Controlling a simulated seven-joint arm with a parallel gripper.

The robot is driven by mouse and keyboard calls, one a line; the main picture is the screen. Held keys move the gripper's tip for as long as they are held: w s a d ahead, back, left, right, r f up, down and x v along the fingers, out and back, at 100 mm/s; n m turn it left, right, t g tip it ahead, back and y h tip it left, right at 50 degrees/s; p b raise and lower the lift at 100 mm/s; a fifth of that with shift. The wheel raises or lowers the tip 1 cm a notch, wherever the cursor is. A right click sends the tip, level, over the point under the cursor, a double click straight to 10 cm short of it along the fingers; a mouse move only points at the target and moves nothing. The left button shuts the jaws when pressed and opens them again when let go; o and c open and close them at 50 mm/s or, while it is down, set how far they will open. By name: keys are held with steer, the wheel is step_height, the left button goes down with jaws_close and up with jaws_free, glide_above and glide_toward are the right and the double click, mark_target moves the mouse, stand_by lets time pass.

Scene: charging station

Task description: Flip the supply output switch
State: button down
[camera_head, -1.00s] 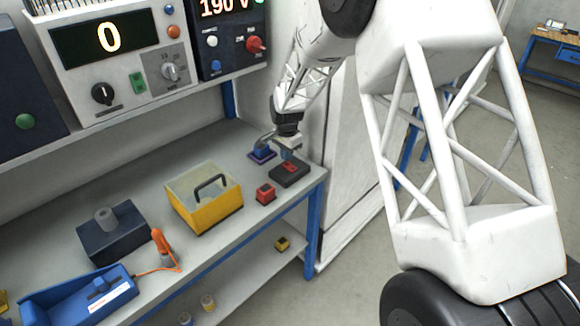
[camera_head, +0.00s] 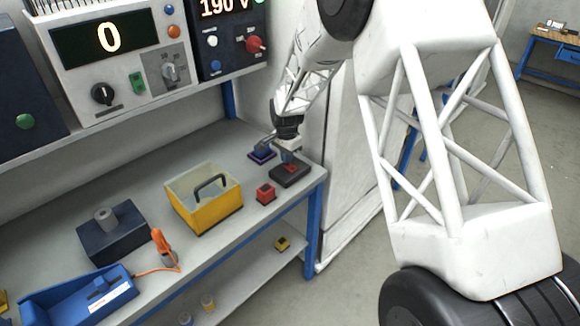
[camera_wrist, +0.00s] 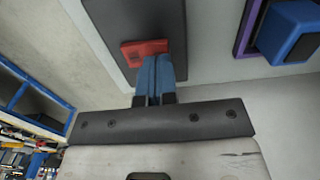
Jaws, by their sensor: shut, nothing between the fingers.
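A black box (camera_head: 287,178) with a red switch piece (camera_head: 293,168) lies near the right end of the bench. In the wrist view, the red piece (camera_wrist: 145,49) sits on the black face (camera_wrist: 120,20). My gripper (camera_head: 288,156) is over this box, and its blue fingers (camera_wrist: 154,62) are shut together with nothing between them. The fingertips overlap the red piece's lower edge in the wrist view; I cannot tell whether they touch it. The supply unit above, with a display reading 0 (camera_head: 109,38), has a small green switch (camera_head: 137,83).
A blue block on a purple base (camera_head: 262,154) stands just left of my gripper. A red button box (camera_head: 265,193) and a yellow case (camera_head: 206,212) with a black handle stand nearer. A dark box (camera_head: 112,238) and an orange-handled tool (camera_head: 163,247) lie further left.

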steer(key=shift+f, duration=0.7)
stand_by(0.6)
steer(key=shift+r, duration=3.55)
